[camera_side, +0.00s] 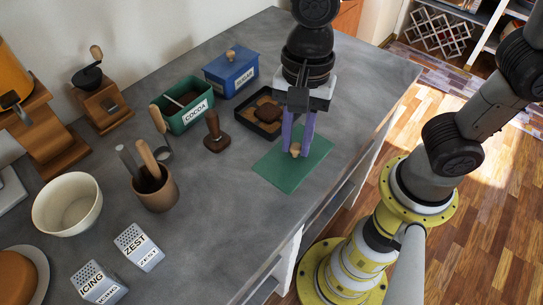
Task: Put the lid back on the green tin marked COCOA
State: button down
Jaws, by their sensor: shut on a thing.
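The green tin marked COCOA (197,113) stands open on the counter, with brown contents and a pale stick-like thing showing inside. The flat green lid (284,176) with a small wooden knob is to the right of and nearer than the tin. My gripper (296,149) points down with its purple fingers shut on the knob. The lid looks roughly level; I cannot tell whether it touches the counter or hangs above it.
A blue SUGAR tin (232,74) with its lid on stands behind the COCOA tin. A dark tray (244,121) and a brown tamper (215,134) stand between tin and lid. A scoop (160,128) and a utensil pot (158,191) are left. The counter front centre is clear.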

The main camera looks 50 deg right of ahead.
jog(key=s+d+r, duration=0.4)
jog(key=s+d, duration=0.2)
jog(key=w+a+r+m+t, duration=0.1)
jog(key=w+a+r+m, duration=0.35)
jog(key=w, duration=0.55)
jog(key=w+a+r+m, duration=0.35)
jog(key=w+r, duration=0.25)
jog(key=w, duration=0.3)
jog(key=w+f+m, duration=0.2)
jog(key=w, duration=0.6)
jog(key=w+f+m, duration=0.1)
jog(key=w+f, duration=0.2)
jog(key=w, duration=0.5)
notch_tip(320, 180, down, 12)
jog(key=w+d, duration=0.1)
jog(key=w, duration=0.1)
jog(key=shift+w+d+r, duration=0.15)
jog(key=shift+w+r, duration=0.05)
jog(key=shift+w, duration=0.1)
jog(key=shift+f, duration=0.2)
